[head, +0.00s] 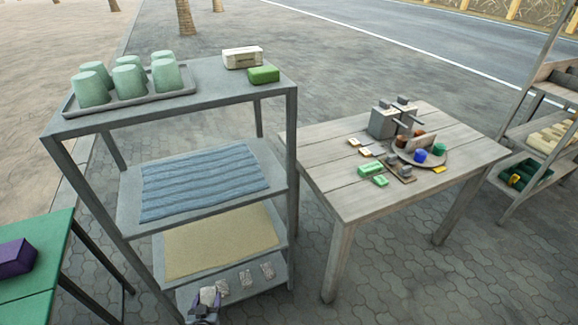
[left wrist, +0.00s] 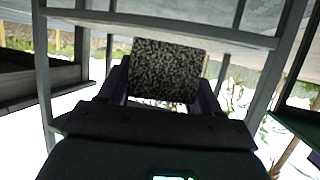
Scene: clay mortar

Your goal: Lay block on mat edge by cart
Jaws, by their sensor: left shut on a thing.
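My left gripper (head: 204,309) is at the bottom of the head view, at the front of the lowest shelf. It is shut on a speckled grey block (head: 208,296), which stands up between the fingers; this block (left wrist: 167,70) fills the middle of the left wrist view. Several similar speckled blocks (head: 246,279) sit in a row on the lowest shelf, right of the gripper. A tan mat (head: 220,243) lies on the shelf above, and a blue ribbed mat (head: 205,183) on the one above that. No cart is clearly recognisable. My right gripper is not in view.
The grey shelf unit (head: 292,150) has upright posts and close-set shelves around the gripper. Its top holds a tray (head: 130,99) of green cups, a white box (head: 242,58) and a green block (head: 264,75). A wooden table (head: 345,200) stands right, a green table (head: 40,230) left.

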